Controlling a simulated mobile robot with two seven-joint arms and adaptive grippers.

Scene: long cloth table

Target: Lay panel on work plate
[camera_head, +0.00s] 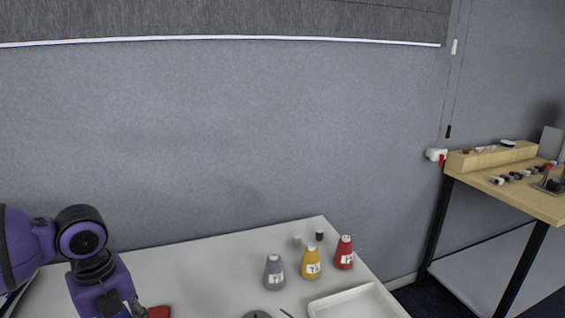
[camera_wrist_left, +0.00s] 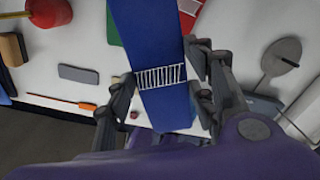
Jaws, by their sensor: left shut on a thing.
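A long blue panel (camera_wrist_left: 150,35) with a white ladder-like marking runs through the middle of the left wrist view. My left gripper (camera_wrist_left: 165,78) is shut on it, with fingers on both sides. A green flat piece (camera_wrist_left: 113,25) and a red piece with a white striped marking (camera_wrist_left: 188,14) show partly behind the panel. I cannot tell whether either belongs to the work plate. In the head view my left arm comes in from the left, and its gripper is mostly cut off at the bottom edge. My right gripper is not in view.
Grey (camera_head: 274,273), yellow (camera_head: 311,264) and red (camera_head: 344,254) bottles stand on the white table (camera_head: 190,262), near a white tray (camera_head: 352,302). The wrist view shows a grey block (camera_wrist_left: 78,74), a screwdriver (camera_wrist_left: 86,106), a red round thing (camera_wrist_left: 50,11) and a grey disc (camera_wrist_left: 281,57).

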